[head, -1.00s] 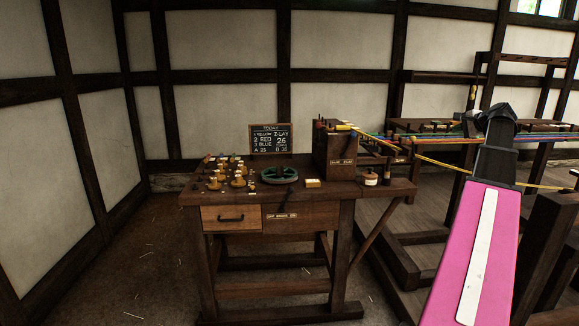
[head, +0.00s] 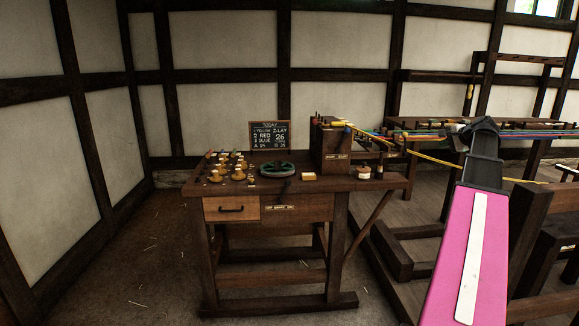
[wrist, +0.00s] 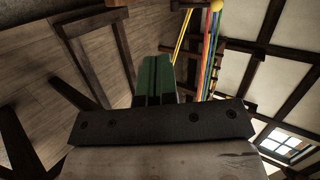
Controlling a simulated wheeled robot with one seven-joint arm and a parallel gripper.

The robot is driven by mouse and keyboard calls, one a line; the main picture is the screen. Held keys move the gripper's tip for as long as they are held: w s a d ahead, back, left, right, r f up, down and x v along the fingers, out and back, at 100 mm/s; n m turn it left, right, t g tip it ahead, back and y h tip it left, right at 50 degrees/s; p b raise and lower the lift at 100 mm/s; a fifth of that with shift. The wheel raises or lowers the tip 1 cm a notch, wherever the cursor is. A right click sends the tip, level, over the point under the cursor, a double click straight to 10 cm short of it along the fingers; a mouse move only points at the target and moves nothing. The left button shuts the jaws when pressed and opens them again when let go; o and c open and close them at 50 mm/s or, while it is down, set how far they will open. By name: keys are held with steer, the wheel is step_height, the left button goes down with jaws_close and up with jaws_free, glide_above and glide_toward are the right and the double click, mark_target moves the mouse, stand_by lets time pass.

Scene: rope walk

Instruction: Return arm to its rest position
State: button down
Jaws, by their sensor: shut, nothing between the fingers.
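My arm rises at the right of the head view, pink with a white stripe, with a dark wrist section at its top. My gripper's green fingers (wrist: 154,80) show in the wrist view, shut against each other with nothing between them. In the head view the fingers cannot be made out. The arm stands to the right of the wooden workbench (head: 284,207), apart from it.
The bench carries several brass-coloured pieces, a green wheel (head: 277,169), a chalkboard (head: 269,135) and a wooden box (head: 332,147). Floor left of the bench is clear.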

steer(key=s+a+f+n+g, duration=0.3)
steer(key=a+f, duration=0.9)
steer(key=f, duration=0.1)
steer(key=s+a+f+n+g, duration=0.2)
steer(key=a+f+n+g, duration=0.1)
steer(key=a+f, duration=0.95)
steer(key=s+a+f+n+g+h, duration=0.3)
steer(key=s+a+f+n, duration=0.5)
steer(key=s+a+f, duration=0.9)
step_height(320, 180, down, 2)
steer(key=shift+s+f+n+g+h, duration=0.15)
steer(key=shift+s+n+g+h, duration=0.2)
steer(key=shift+s+g, duration=0.75)
